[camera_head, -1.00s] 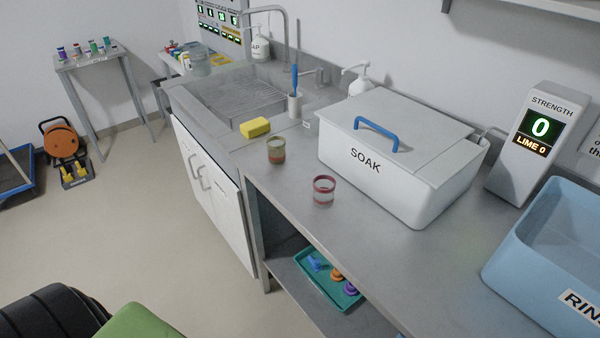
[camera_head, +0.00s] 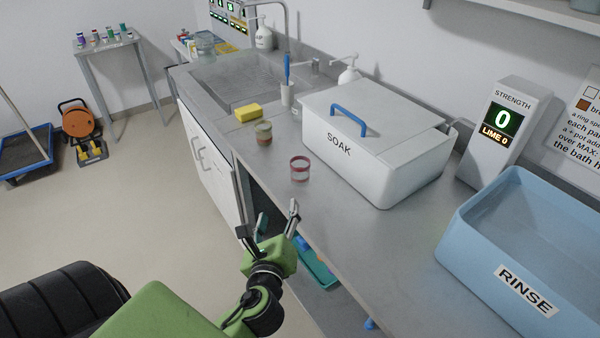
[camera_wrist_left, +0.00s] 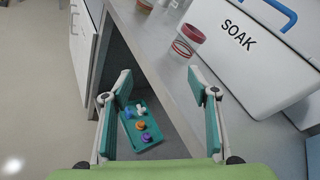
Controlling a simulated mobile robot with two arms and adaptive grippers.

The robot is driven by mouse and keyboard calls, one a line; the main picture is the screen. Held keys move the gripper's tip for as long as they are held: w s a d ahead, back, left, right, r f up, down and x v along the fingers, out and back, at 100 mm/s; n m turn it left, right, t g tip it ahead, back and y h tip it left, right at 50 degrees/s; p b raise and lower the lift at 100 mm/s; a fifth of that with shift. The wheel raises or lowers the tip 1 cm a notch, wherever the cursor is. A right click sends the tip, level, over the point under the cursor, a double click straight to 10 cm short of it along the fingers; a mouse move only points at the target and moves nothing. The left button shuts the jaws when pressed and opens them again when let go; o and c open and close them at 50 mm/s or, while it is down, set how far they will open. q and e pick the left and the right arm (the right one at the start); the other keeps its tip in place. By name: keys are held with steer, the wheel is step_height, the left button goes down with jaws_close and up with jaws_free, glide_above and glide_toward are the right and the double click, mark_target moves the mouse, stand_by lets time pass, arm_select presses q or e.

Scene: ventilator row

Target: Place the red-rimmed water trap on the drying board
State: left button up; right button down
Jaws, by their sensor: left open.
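The red-rimmed water trap (camera_head: 300,169) is a small clear cup with a red rim and a red band. It stands upright on the grey counter, left of the soak bath, and also shows in the left wrist view (camera_wrist_left: 187,40). My left gripper (camera_head: 268,222) is open and empty in front of the counter's edge, nearer to me than the trap and apart from it. In the left wrist view its two teal-padded fingers (camera_wrist_left: 163,92) stand wide apart. I cannot make out a drying board for certain. My right gripper is not in view.
A green-rimmed cup (camera_head: 263,133) stands behind the trap, near a yellow sponge (camera_head: 248,111). The white soak bath (camera_head: 385,165) and blue rinse basin (camera_head: 465,235) stand to the right. A teal tray (camera_wrist_left: 148,140) with small coloured parts lies on the lower shelf.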

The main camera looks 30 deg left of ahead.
mark_target(298, 170)
arm_select(q)
steer(key=w+r+m+t, duration=0.1)
steer(key=m, duration=0.1)
steer(key=w+d+r+m+t, duration=0.1)
steer(key=m, duration=0.2)
steer(key=w+d+r+m+t, duration=0.1)
steer(key=m, duration=0.1)
steer(key=shift+w+r+m+h, duration=0.25)
steer(key=shift+m+h, duration=0.15)
steer(key=p+x, duration=0.1)
steer(key=x, duration=0.6)
steer(key=shift+w, duration=0.2)
steer(key=x, duration=0.2)
steer(key=p+x, duration=0.1)
steer(key=x, duration=0.2)
steer(key=shift+a, duration=0.45)
steer(key=shift+w+a+f, duration=0.1)
steer(key=shift+w, duration=0.15)
steer(key=shift+s, duration=0.1)
steer(key=c, duration=1.2)
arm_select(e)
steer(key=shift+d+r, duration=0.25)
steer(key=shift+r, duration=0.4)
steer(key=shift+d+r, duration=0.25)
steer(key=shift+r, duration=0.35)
arm_select(q)
steer(key=shift+o, duration=0.2)
